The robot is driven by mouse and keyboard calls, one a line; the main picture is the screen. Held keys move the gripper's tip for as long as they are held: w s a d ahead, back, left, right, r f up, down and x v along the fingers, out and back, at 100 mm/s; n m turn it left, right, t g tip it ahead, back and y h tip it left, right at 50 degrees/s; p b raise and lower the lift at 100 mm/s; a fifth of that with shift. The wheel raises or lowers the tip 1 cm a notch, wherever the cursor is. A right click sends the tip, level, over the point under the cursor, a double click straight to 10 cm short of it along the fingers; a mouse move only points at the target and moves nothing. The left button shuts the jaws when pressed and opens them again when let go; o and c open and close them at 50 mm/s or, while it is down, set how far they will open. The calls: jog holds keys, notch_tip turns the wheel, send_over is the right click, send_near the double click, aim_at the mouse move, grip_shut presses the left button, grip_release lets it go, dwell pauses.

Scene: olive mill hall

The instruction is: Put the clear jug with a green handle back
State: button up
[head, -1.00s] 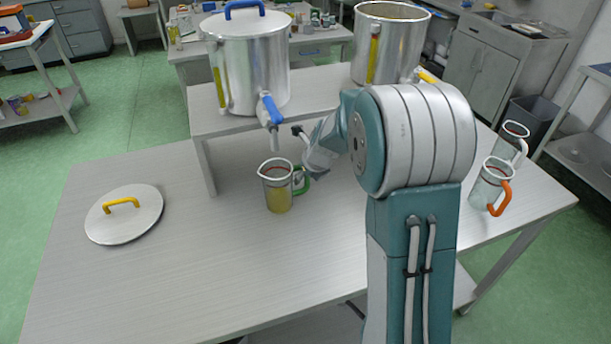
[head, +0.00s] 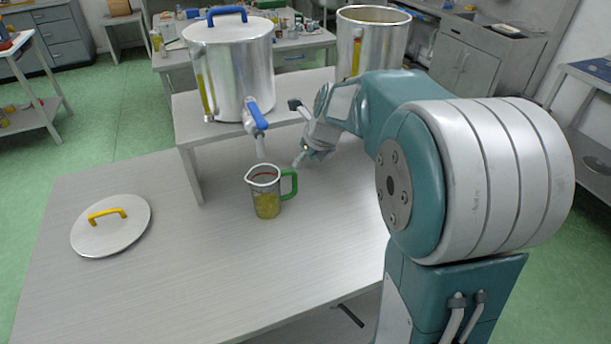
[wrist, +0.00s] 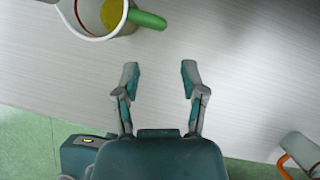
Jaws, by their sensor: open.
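The clear jug with a green handle (head: 265,195) stands upright on the grey table, below the blue-handled tap of the lidded steel tank. It holds yellow-green liquid, and its handle points right. In the wrist view the jug (wrist: 97,14) is cut off at the top left, its green handle pointing right. My gripper (head: 302,160) is to the right of the handle and a little behind it in the head view, apart from it. In the wrist view my gripper (wrist: 157,75) has its two fingers spread with only table between them.
A steel tank (head: 238,75) with a blue-handled lid and an open steel tank (head: 372,42) stand on a raised shelf (head: 185,125). A round lid (head: 112,232) with a yellow handle lies at the left. An orange-handled jug (wrist: 300,150) shows in the wrist view. The table's front middle is clear.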

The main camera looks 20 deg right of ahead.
jog(key=s+a+r+n, duration=0.1)
jog(key=s+a+n, duration=0.1)
jog(key=s+n, duration=0.6)
jog(key=s+a+r+n+h, duration=0.1)
jog(key=s+a+r+n, duration=0.1)
jog(key=s+n, duration=0.7)
jog(key=s+a+r+n, duration=0.2)
jog(key=s+a+n, duration=0.2)
jog(key=s+n, duration=0.5)
jog(key=n, duration=0.6)
jog(key=shift+s+t+h, duration=0.15)
jog(key=shift+t+h, duration=0.15)
